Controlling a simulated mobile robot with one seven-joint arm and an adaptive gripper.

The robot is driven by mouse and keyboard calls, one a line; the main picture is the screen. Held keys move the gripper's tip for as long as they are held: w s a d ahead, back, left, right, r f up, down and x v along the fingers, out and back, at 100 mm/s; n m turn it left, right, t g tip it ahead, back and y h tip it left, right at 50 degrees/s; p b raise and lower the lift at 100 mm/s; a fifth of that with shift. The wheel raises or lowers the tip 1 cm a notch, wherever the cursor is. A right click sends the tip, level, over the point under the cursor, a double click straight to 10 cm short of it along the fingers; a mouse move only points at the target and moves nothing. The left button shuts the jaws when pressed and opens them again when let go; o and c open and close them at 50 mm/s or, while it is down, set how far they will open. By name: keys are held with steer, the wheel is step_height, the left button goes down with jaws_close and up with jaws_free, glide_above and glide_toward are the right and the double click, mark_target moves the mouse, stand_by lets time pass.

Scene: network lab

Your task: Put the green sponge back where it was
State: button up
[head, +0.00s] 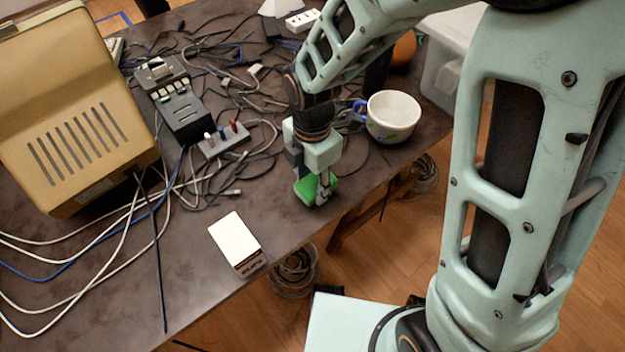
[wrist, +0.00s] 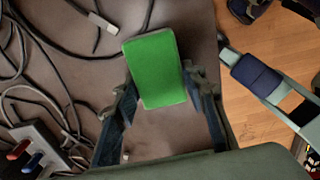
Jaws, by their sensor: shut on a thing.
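The green sponge (head: 308,190) is between the fingers of my gripper (head: 316,192), near the front edge of the dark table (head: 190,262). In the wrist view the green sponge (wrist: 155,68) is a bright green block, slightly tilted, with the fingers of my gripper (wrist: 160,95) on either side of it. My gripper is shut on it. I cannot tell whether the sponge touches the tabletop or hangs just above it.
A white mug (head: 392,117) with a blue handle stands right of my gripper. A white box (head: 236,243) lies near the front edge. A small stand with coloured pegs (head: 224,140), a black device (head: 178,105), a beige monitor (head: 75,115) and many loose cables crowd the left.

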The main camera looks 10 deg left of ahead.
mark_target(312, 184)
steer(key=shift+f, duration=0.2)
steer(key=o, duration=1)
steer(key=shift+r, duration=0.1)
step_height(312, 184, up, 12)
steer(key=shift+r+p, duration=0.15)
steer(key=shift+p, duration=1.1)
